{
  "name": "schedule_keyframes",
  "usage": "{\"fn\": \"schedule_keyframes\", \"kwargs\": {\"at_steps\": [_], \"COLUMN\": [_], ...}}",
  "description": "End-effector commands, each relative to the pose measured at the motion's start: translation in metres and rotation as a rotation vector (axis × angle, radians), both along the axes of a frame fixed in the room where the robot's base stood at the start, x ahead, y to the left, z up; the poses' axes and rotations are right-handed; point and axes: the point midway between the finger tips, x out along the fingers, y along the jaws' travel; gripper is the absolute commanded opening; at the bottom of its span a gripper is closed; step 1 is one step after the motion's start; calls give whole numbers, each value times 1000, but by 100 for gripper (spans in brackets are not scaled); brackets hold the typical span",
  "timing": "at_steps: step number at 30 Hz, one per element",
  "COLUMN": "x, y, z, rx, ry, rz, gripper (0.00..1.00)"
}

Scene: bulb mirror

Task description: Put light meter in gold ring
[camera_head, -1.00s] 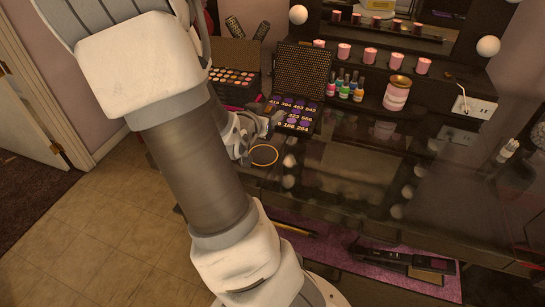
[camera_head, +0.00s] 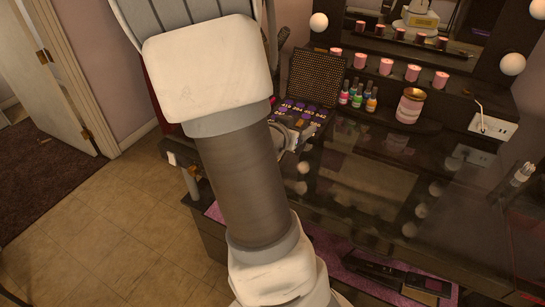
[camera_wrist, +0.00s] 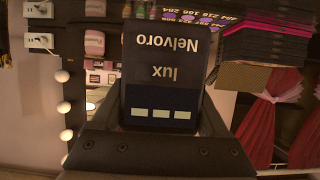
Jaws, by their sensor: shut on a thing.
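The light meter (camera_wrist: 163,75) is a dark block with "Nelvoro lux" lettering, upside down in the wrist view, and a dark blue display panel with pale segments. My gripper (camera_wrist: 160,118) is shut on it, with the dark fingers on either side. In the head view my arm covers most of the gripper and the meter. The gold ring is not visible now; my arm blocks the part of the dark vanity top (camera_head: 345,195) where it lay.
An open palette (camera_head: 316,78) with numbered purple pans stands behind my arm. Nail polish bottles (camera_head: 358,97), pink candles (camera_head: 386,67), a pink jar with a gold rim (camera_head: 410,106) and an outlet box (camera_head: 493,125) line the back. The glossy front right top is largely clear.

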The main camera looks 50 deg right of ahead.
Motion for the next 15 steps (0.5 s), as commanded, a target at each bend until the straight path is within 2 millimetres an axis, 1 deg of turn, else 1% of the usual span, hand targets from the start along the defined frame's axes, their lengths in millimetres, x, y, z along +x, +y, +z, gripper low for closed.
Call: {"fn": "schedule_keyframes", "kwargs": {"at_steps": [4,7,11,15], "x": [1,10,29,54], "y": [1,-1,-4,-8], "z": [-1,-6,-19,-33], "rx": [0,-2,-2,-2], "ry": [1,3,6,5], "rz": [0,2,1,1], "gripper": [13,13,13,13]}}
